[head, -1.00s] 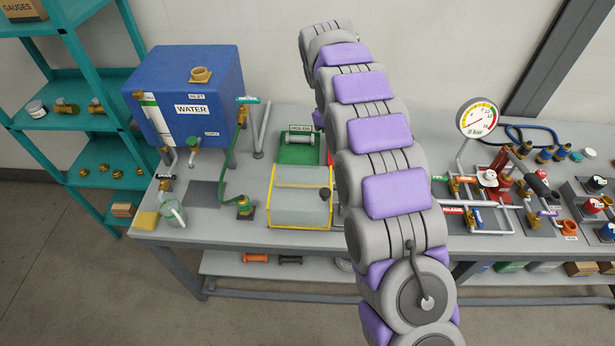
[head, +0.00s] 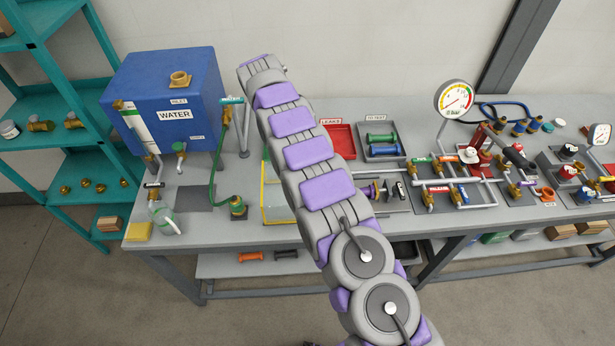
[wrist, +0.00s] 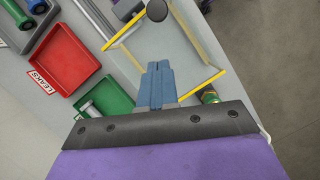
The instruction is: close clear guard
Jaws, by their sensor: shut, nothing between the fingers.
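The clear guard (wrist: 200,50) is a see-through panel with yellow edges in the wrist view. In the head view its left part (head: 276,204) shows on the bench, and my arm hides the rest. I cannot tell how far it stands open. A dark round knob (wrist: 157,10) shows at the top of the wrist view, by the guard. My gripper (wrist: 158,68) has its blue-grey fingers together and empty, over the guard area; contact cannot be told. In the head view my arm hides the gripper.
A green tray (wrist: 105,100) with a metal cylinder and a red LEAKS tray (wrist: 62,62) lie beside the guard. The blue water tank (head: 165,100) and a green hose (head: 214,180) stand left. Pipework and a gauge (head: 456,98) stand right.

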